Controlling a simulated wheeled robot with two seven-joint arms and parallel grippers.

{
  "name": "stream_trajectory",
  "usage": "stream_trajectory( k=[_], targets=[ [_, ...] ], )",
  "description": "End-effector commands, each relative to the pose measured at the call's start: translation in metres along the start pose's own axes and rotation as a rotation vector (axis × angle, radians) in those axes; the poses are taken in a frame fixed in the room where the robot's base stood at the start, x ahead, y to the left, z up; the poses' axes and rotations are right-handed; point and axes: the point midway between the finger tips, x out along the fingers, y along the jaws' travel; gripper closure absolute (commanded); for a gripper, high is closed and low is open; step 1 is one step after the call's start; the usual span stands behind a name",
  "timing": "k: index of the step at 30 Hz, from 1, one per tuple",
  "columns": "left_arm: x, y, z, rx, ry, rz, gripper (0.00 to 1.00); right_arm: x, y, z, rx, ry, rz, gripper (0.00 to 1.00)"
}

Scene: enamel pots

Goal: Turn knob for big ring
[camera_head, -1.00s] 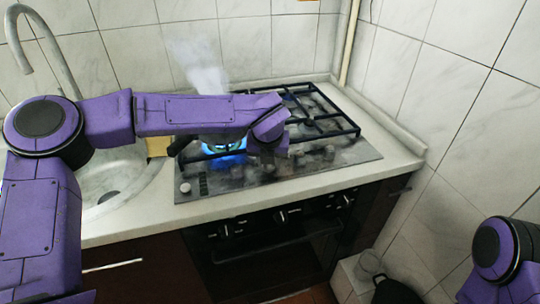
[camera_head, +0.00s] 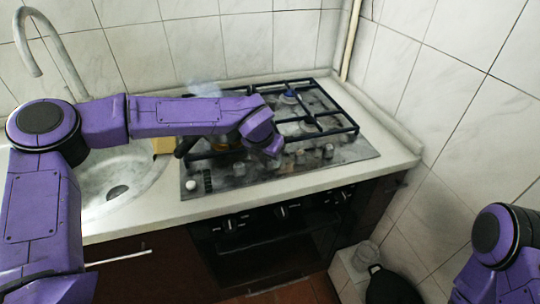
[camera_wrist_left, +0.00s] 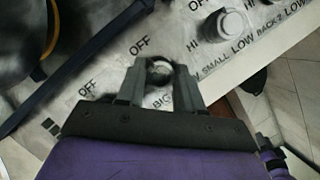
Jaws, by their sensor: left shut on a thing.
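The stove knob (camera_wrist_left: 159,68), a round metallic one, stands between my left gripper's fingers (camera_wrist_left: 155,80) in the left wrist view. The gripper is shut on it, and a "BIG" label (camera_wrist_left: 162,102) shows just below it, with "OFF" nearby. No flame shows at the front left burner, which my arm partly covers. My right arm shows at the right edge, without its gripper.
A dark round vessel (camera_wrist_left: 22,38) with a yellow rim is at upper left of the wrist view. Black grates (camera_head: 318,132) cover the hob. Other knobs (camera_head: 328,151) stand to the right. A sink (camera_head: 104,178) and tap (camera_head: 24,42) are at left; a tiled wall is at right.

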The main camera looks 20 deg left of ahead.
Motion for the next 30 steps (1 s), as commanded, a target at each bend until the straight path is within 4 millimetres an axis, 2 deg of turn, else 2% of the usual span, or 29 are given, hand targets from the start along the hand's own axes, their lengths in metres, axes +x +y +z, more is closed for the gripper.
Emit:
stream_trajectory(
  k=[8,9,10,20,23,30],
  targets=[
    [0.0,0.0,0.0,0.002,-0.001,0.0,0.94,0.0,0.0,0.0,0.0,0.0,0.0,0.57],
    [0.0,0.0,0.0,0.002,-0.001,0.0,0.51,0.0,0.0,0.0,0.0,0.0,0.0,0.57],
    [0.0,0.0,0.0,0.002,-0.001,0.0,0.41,0.0,0.0,0.0,0.0,0.0,0.0,0.57],
    [-0.003,0.0,0.0,0.0,-0.001,0.001,0.4,0.001,0.0,0.0,0.0,0.0,0.0,0.57],
    [-0.018,0.0,0.001,0.0,-0.005,0.001,0.4,0.003,0.0,0.001,0.0,0.0,0.0,0.57],
    [-0.075,0.0,0.001,-0.001,-0.005,0.001,0.4,0.008,-0.001,0.003,0.0,0.0,0.0,0.57]
  ],
)
